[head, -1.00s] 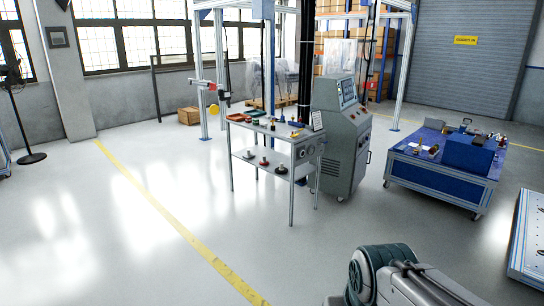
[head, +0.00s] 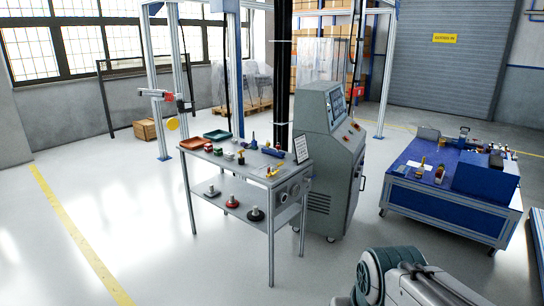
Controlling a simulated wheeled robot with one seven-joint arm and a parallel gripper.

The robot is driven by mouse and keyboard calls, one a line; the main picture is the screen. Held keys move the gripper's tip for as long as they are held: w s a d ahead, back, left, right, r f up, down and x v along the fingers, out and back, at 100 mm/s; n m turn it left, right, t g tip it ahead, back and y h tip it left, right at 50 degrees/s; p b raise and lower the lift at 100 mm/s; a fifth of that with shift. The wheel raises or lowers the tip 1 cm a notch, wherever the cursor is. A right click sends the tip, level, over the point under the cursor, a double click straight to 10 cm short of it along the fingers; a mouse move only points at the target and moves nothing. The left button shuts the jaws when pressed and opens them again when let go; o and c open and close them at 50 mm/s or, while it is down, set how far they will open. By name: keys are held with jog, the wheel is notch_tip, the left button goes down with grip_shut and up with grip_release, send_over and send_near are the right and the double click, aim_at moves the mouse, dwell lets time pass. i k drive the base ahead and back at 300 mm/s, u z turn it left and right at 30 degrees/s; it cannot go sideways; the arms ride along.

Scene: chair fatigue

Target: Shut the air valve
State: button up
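The air valve is hard to single out at this distance. A small yellow lever-like part (head: 275,170) lies at the front right corner of the grey two-level table (head: 225,178), and I cannot tell if it is the valve's handle. Round dark fittings (head: 284,196) sit on the table's right end panel. Only a part of my arm shows at the bottom right, well apart from the table. My gripper is out of the picture.
A grey control cabinet (head: 330,170) stands right behind the table. A blue workbench (head: 430,200) on castors with tools stands to the right. A metal frame post (head: 158,85) rises behind the table. The floor (head: 130,220) in front and left is clear.

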aim_at(278, 166)
jog(key=u, duration=0.05)
jog(key=i, duration=1.95)
jog(key=u, duration=0.5)
jog(key=i, duration=0.95)
jog(key=z, duration=0.65)
